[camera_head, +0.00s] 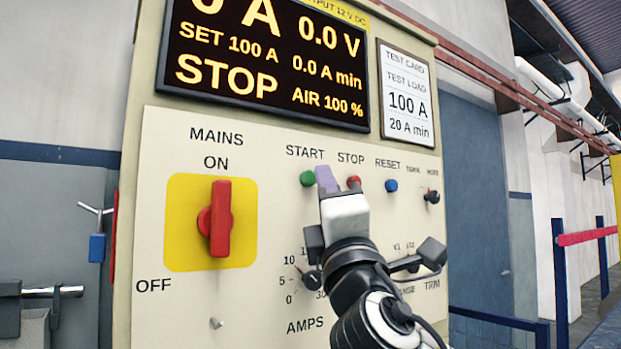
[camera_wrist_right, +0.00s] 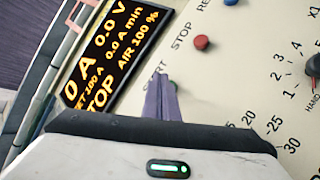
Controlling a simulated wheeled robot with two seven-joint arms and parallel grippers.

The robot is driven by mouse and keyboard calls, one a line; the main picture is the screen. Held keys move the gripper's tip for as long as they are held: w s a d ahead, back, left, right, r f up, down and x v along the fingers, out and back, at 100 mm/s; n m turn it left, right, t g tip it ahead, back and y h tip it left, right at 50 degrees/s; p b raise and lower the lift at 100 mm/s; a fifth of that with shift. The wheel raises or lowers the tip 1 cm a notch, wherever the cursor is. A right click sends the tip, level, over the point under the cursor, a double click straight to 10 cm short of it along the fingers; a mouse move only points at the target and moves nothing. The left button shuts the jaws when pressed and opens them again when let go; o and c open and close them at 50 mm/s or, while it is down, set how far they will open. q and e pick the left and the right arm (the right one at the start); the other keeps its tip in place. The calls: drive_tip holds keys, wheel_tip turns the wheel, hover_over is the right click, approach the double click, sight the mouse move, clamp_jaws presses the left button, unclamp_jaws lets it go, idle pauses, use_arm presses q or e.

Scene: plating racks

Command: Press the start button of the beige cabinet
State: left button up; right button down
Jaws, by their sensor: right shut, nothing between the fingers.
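The beige cabinet (camera_head: 165,290) fills the middle of the head view. Its green start button (camera_head: 307,178) sits under the word START, left of the red stop button (camera_head: 354,182). My right gripper (camera_head: 326,178) is shut and empty, its purple fingertips just right of the green button in the head view. In the right wrist view the shut fingertips (camera_wrist_right: 161,98) point at the panel and cover most of the green button (camera_wrist_right: 172,86). I cannot tell whether they touch it. The display (camera_head: 265,60) reads STOP, SET 100 A and 0.0 V. My left gripper is not in view.
A red mains switch (camera_head: 221,220) on a yellow plate is upright at ON. A blue reset button (camera_head: 391,186) and small knobs lie to the right. A test card (camera_head: 406,95) hangs beside the display. A blue padlock (camera_head: 97,247) hangs at the left.

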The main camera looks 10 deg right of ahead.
drive_tip(key=shift+w, duration=0.1)
idle(0.7)
idle(0.8)
drive_tip(key=shift+w+a, duration=0.1)
drive_tip(key=shift+w, duration=0.05)
idle(0.5)
drive_tip(key=shift+w+a, duration=0.1)
drive_tip(key=shift+w, duration=0.15)
drive_tip(key=shift+w+a, duration=0.15)
drive_tip(key=shift+w, duration=0.3)
idle(0.7)
idle(0.4)
drive_tip(key=shift+s+d, duration=0.3)
drive_tip(key=shift+s, duration=0.55)
